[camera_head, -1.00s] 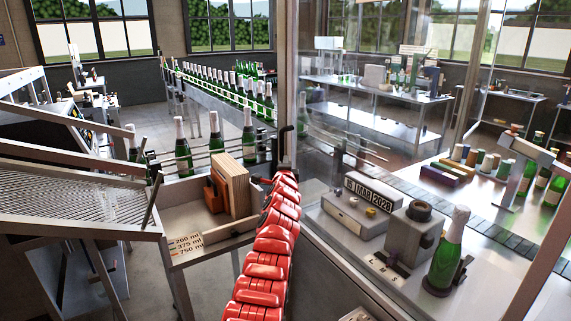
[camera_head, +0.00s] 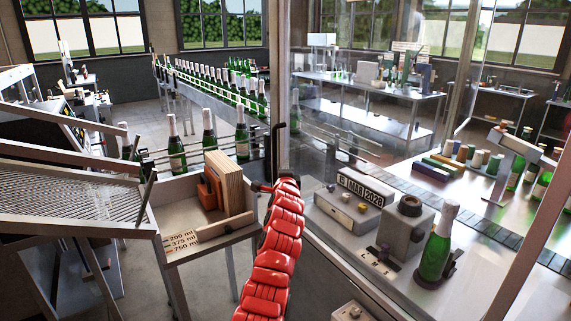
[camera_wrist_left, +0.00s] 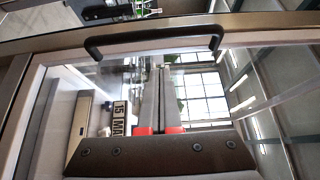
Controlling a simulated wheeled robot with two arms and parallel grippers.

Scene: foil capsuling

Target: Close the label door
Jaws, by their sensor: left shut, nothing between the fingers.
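The label door is a clear glass panel in a metal frame (camera_head: 285,60), and in the head view its near edge stands upright just beyond my left arm. Its black bar handle (camera_head: 279,150) is on that edge; it also shows across the top of the left wrist view (camera_wrist_left: 150,40). My red left arm reaches up to the door edge, and its gripper is mostly hidden behind the arm in the head view. In the wrist view the left gripper (camera_wrist_left: 160,70) is shut and empty, its fingers pointing toward the handle. I cannot tell whether they touch the door. My right gripper is not in view.
Right of the door edge stand a date stamp unit (camera_head: 350,200), a grey device (camera_head: 403,230) and a green bottle (camera_head: 437,245) on a bench. Left is a tray (camera_head: 190,235) holding wooden boards (camera_head: 230,185). A conveyor with bottles (camera_head: 208,135) runs behind.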

